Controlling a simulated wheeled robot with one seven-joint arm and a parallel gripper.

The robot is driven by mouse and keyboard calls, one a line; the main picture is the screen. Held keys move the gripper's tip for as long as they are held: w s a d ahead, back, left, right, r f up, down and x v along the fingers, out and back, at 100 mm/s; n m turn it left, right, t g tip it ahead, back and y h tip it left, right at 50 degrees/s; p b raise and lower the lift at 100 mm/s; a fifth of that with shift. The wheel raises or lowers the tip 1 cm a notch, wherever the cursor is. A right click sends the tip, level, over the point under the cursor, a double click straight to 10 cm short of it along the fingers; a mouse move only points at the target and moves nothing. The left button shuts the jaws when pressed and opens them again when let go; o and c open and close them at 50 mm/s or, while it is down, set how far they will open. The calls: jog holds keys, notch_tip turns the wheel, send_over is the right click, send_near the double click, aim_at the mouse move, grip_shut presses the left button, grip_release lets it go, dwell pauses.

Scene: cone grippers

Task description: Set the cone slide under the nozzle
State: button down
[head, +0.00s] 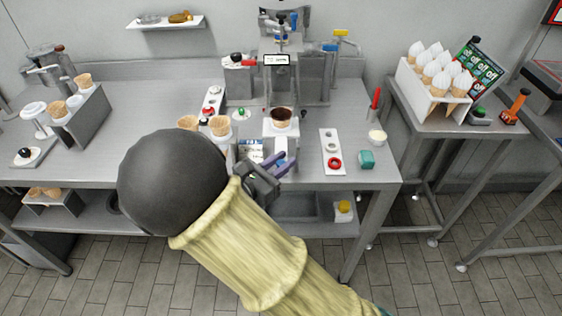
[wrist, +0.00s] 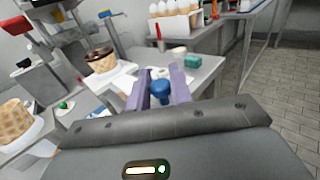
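A waffle cone with a dark chocolate rim (head: 281,117) stands in the white cone slide (head: 281,132) at the front of the grey dispensing machine (head: 315,75). The cone also shows upright in the wrist view (wrist: 101,60). My gripper (head: 273,163) is at the table's front, just in front of the slide. In the wrist view, its purple fingers (wrist: 159,88) stand on both sides of a blue knob (wrist: 160,88), which fills the narrow gap between them. The slide's link to the knob is partly hidden by my gripper. I cannot make out the nozzle tip clearly.
Cones in a holder (head: 220,126) stand left of the slide. A white strip with round buttons (head: 331,150), a teal block (head: 366,159) and a small white cup (head: 377,137) are to the right. A white-capped cone rack (head: 437,83) stands on the side table.

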aim_at(280, 148)
jog(key=shift+w, duration=0.1)
jog(key=w+p, duration=0.2)
jog(key=w, duration=0.6)
jog(key=shift+d, duration=0.1)
jog(key=c, duration=1.3)
grip_release()
jog(key=v, duration=1.7)
jog(key=shift+s+b, duration=0.25)
jog(key=shift+b, duration=0.1)
